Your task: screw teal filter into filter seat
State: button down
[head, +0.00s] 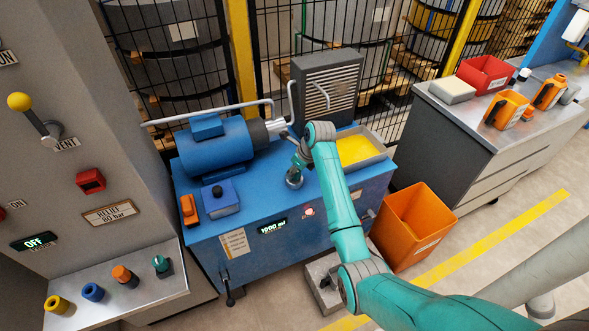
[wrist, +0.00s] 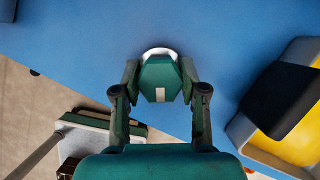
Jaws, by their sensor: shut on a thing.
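The teal filter (wrist: 159,76) shows in the wrist view as a dark teal, six-sided body with a pale stripe. My gripper (wrist: 158,84) is shut on it, one finger on each side. A pale metal ring (wrist: 160,52), which looks like the filter seat, shows just beyond the filter. In the head view a round metal fitting (head: 294,180), likely that seat, stands on the blue power unit (head: 250,207). My gripper (head: 299,160) is right above it. The arm partly hides this spot, and I cannot tell how deep the filter sits.
A blue motor (head: 216,147) and bent pipes stand left and behind. A yellow-filled tray (head: 372,158) is to the right. An orange bin (head: 414,225) stands on the floor. A shelf (head: 118,297) at left holds coloured parts, including a small teal one (head: 161,266).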

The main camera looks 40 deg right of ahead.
jog(key=shift+f, duration=0.25)
jog(key=c, duration=0.6)
grip_release()
jog(key=shift+o, duration=0.2)
jog(key=shift+r, duration=0.1)
jog(key=v, duration=1.1)
jog(key=shift+s+r, duration=0.2)
jog(key=shift+r, duration=0.2)
